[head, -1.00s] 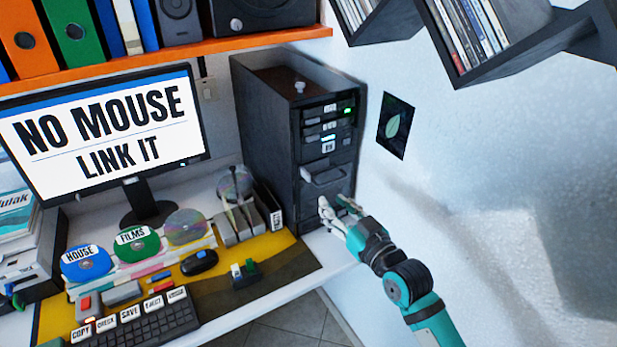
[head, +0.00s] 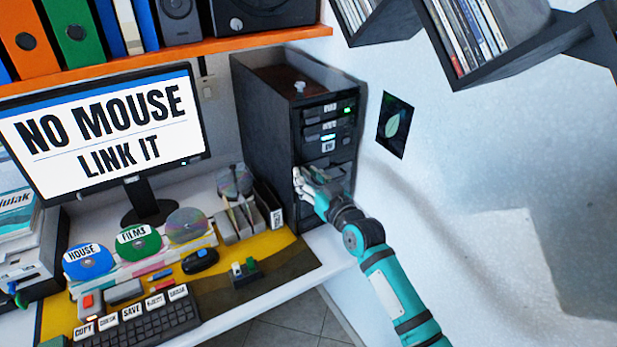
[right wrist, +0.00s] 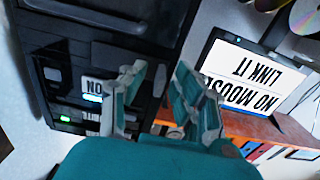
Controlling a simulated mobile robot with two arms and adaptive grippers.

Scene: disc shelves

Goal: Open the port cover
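The black computer tower (head: 265,130) stands upright on the desk against the wall. In the earlier head view its front had a dark panel with a protruding handle below the drive slots; my right gripper now hides most of that area. A dark panel with a raised bar (right wrist: 85,14) shows in the right wrist view; I cannot tell for certain that it is the port cover. My right gripper (head: 306,181) is at the tower's front. My left gripper is not in view.
The monitor (head: 100,125) reads "NO MOUSE LINK IT". The keyboard (head: 140,325), mouse (head: 200,261) and labelled discs (head: 139,242) lie on the desk left of the tower. An orange shelf (head: 180,57) is above.

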